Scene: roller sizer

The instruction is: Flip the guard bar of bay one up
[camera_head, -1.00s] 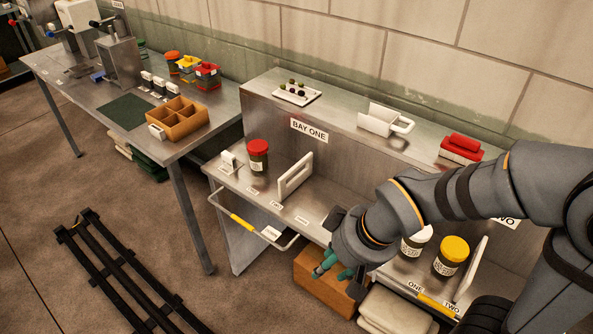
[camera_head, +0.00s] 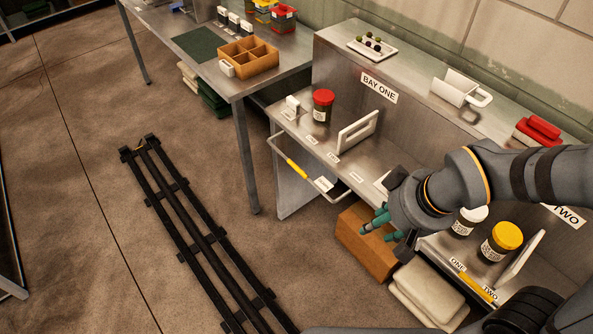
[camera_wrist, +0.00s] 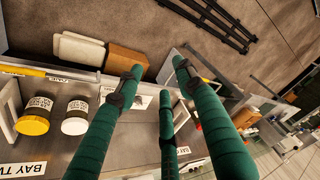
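The guard bar of bay one is a thin metal rod with a yellow grip (camera_head: 297,168). In the head view it juts out low in front of the bay's front edge, below the bay one sign (camera_head: 379,88). My gripper (camera_head: 380,232) is to the right of the bar and apart from it, above a brown box. In the wrist view my gripper's green fingers (camera_wrist: 157,80) are spread, with nothing held between them. I cannot clearly make out the bay one bar there.
Bay two's yellow grip (camera_head: 477,288) is at right, near a yellow-lidded jar (camera_head: 501,241). The brown box (camera_head: 366,243) is below. Floor left of the bays holds a black rail (camera_head: 195,235).

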